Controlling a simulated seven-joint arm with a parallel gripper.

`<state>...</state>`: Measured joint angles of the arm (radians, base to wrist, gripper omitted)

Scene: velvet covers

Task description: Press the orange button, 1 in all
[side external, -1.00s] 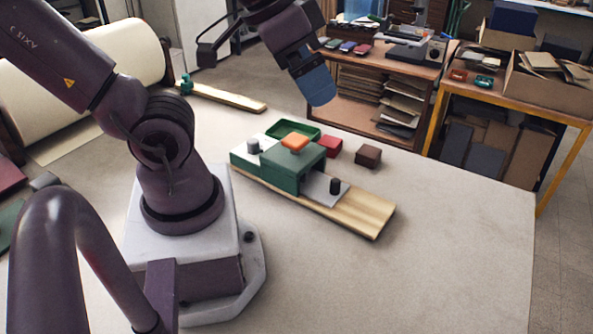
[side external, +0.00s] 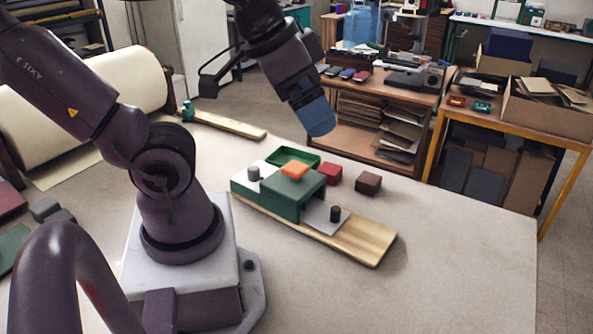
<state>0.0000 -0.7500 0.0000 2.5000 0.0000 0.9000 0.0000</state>
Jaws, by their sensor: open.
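The orange button (side external: 294,169) sits on top of a green box (side external: 291,194). The box is fixed to a long wooden board (side external: 367,240) lying on the pale table. My gripper (side external: 321,133) has a blue end and hangs in the air, up and slightly right of the button in the picture. It is apart from the button and points down. Its jaws are open, though the gap between the fingers does not show clearly from this side. Nothing shows held in it. The button is fully in sight.
The table's right side (side external: 460,260) is clear.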

